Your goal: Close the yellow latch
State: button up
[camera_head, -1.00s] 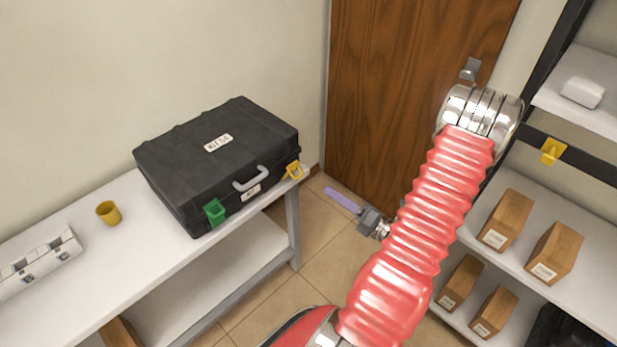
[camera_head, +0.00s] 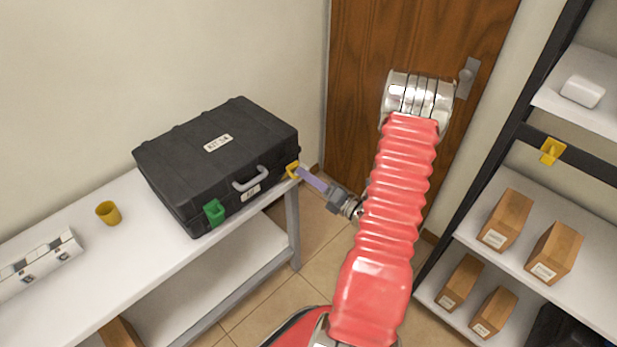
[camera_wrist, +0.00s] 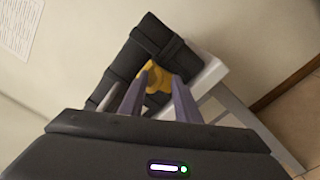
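The yellow latch (camera_head: 292,169) is on the front right corner of the black case, which stands closed on the white bench. My gripper (camera_head: 303,175) has its purple fingers right at the latch in the head view, and they cover part of it. In the wrist view the yellow latch (camera_wrist: 155,79) shows between and beyond the tips of my gripper (camera_wrist: 158,82). The two fingers are apart, with a gap between them. I cannot tell whether a finger touches the latch. The black case (camera_head: 215,150) has a green latch (camera_head: 214,212) at its front left and a grey handle (camera_head: 250,179).
The white bench (camera_head: 165,270) also carries a yellow cup (camera_head: 108,212) and a white box (camera_head: 40,265). A shelf rack (camera_head: 585,265) with several brown boxes stands on the right. A wooden door (camera_head: 365,90) is behind my arm. Floor is open between bench and rack.

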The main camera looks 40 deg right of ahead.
jog(key=shift+w, duration=0.15)
jog(key=shift+c, duration=0.2)
grip_shut()
dwell(0.4)
